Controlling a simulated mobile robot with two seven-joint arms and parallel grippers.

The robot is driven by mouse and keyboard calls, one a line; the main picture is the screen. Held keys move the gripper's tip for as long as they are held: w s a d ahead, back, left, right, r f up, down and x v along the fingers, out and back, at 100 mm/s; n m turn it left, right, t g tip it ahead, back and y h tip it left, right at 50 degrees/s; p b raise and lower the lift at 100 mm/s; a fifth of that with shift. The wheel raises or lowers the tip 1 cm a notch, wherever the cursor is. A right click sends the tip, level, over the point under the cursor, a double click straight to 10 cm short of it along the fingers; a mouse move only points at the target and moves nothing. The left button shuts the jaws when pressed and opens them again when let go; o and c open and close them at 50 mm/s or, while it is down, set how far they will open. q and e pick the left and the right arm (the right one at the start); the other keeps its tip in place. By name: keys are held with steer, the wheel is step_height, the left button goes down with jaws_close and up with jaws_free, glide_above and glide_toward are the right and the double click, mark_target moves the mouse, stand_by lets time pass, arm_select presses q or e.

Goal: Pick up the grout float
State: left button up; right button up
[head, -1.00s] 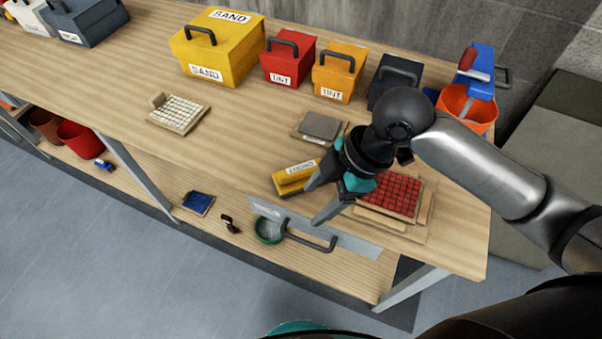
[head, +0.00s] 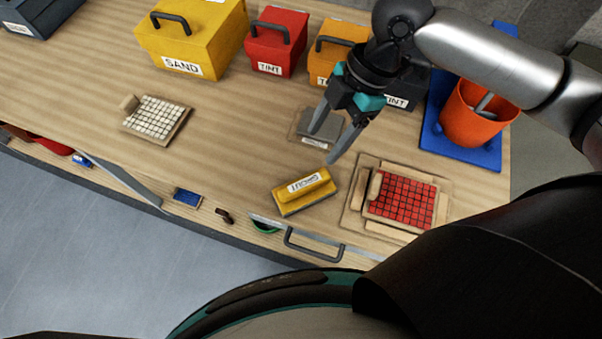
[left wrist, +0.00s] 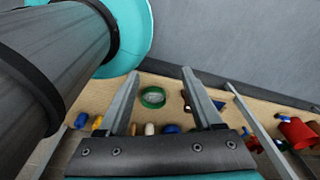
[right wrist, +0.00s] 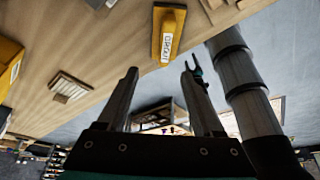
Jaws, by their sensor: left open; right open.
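The grout float is the yellow block labelled GROUT (head: 304,192), lying on the wooden tabletop left of the red mosaic panel. It also shows at the top of the right wrist view (right wrist: 168,32). My right gripper (head: 326,146) is open and empty, above the table and behind the float in the head view, apart from it. My left gripper (left wrist: 168,95) is open and empty in its wrist view, with a green roll (left wrist: 153,97) on a wooden surface beyond its fingers. The left gripper does not show in the head view.
The red mosaic panel (head: 401,200) lies right of the float, and a grey-topped panel (head: 320,124) lies behind it. A white mosaic panel (head: 156,118) is at left. Yellow sand box (head: 190,40), red box (head: 276,42) and orange bucket (head: 478,115) line the back. Tabletop left of the float is clear.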

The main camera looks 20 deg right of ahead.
mark_target(305, 182)
steer(key=x, duration=0.2)
steer(key=s+x, duration=0.1)
steer(key=x, duration=0.4)
steer(key=shift+w+f, duration=0.1)
steer(key=shift+w, duration=0.1)
steer(key=shift+a+f+b, duration=0.1)
steer(key=shift+f+b, duration=0.2)
steer(key=shift+f, duration=0.05)
steer(key=shift+s+a+f, duration=0.15)
steer(key=shift+f, duration=0.3)
steer(key=f, duration=0.3)
steer(key=shift+s+a+f, duration=0.3)
steer(key=shift+a+f, duration=0.2)
steer(key=shift+f, duration=0.35)
steer(key=shift+c, duration=1.2)
arm_select(q)
steer(key=shift+s+f, duration=0.3)
steer(key=shift+s, duration=0.3)
steer(key=shift+s+f, duration=0.25)
steer(key=shift+s, duration=0.35)
arm_select(e)
jaws_close()
